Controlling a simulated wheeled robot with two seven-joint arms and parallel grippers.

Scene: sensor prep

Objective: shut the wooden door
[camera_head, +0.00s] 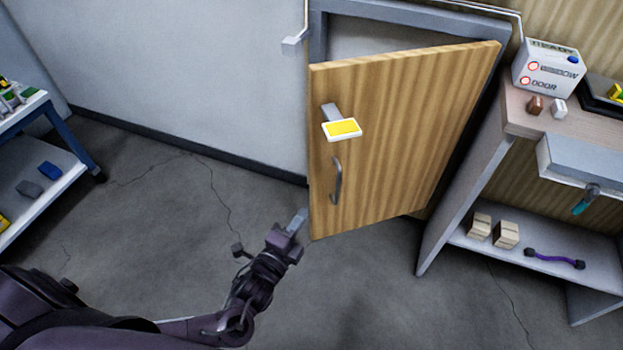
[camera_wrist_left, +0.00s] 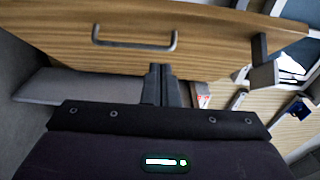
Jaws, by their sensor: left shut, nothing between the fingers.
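The wooden door (camera_head: 395,130) stands ajar, swung out from its grey frame (camera_head: 318,30), with its hinge side at the right. A grey handle (camera_head: 336,181) is on its face, below a bracket with a yellow-and-white plate (camera_head: 342,129). My left gripper (camera_head: 298,220) is shut and empty, close to the door's lower free edge at the left; I cannot tell whether it touches. In the left wrist view the shut fingers (camera_wrist_left: 160,82) point at the door (camera_wrist_left: 220,40), just beside the handle (camera_wrist_left: 135,44). My right gripper is not in view.
A workbench (camera_head: 520,118) stands right of the door, with a white box (camera_head: 547,68) marked "window" and "door" on top. Its lower shelf (camera_head: 545,262) holds blocks and a purple-handled item. A blue-framed shelf (camera_head: 75,150) is at left. The floor between is clear.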

